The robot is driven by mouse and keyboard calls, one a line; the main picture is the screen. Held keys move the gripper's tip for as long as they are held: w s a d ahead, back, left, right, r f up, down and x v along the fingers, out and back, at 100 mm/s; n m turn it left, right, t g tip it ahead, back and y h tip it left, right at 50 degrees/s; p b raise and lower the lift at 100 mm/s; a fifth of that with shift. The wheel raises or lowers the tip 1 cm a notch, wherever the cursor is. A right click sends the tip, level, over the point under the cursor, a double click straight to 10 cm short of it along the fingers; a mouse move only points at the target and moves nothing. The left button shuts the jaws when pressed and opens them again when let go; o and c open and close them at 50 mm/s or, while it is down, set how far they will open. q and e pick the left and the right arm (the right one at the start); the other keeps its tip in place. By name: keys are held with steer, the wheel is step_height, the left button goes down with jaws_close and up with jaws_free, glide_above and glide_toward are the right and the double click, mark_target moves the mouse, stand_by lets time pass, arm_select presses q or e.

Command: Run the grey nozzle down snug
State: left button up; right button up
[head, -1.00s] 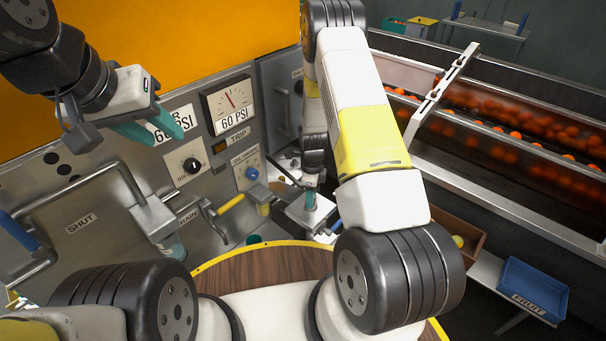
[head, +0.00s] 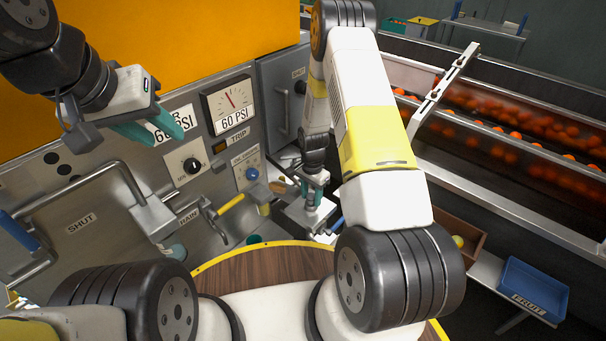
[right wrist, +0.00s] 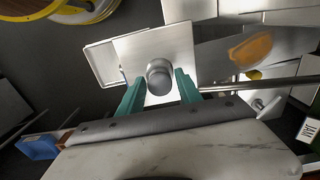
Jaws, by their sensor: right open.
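The grey nozzle (right wrist: 159,76) appears as a round grey cylinder seen end-on in the right wrist view. It stands over a pale square metal plate (right wrist: 182,44). My right gripper (right wrist: 160,84) is open, with one teal finger on each side of the nozzle and visible gaps between. In the head view my right gripper (head: 312,188) points down over the small metal block, and the nozzle is hard to make out there. My left gripper (head: 150,128) is open and empty, in front of the panel near the pressure labels.
The grey panel carries a pressure gauge (head: 230,104), a black knob (head: 192,165), a blue knob (head: 252,174) and a yellow-handled lever (head: 230,204). A brown round table (head: 262,264) with a yellow rim lies below. A blue fruit bin (head: 534,287) stands at right.

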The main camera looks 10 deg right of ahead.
steer(key=c, duration=0.7)
steer(key=m, duration=0.5)
steer(key=shift+c, duration=0.2)
steer(key=m, duration=0.7)
steer(key=o, duration=0.7)
steer(key=shift+o, duration=0.2)
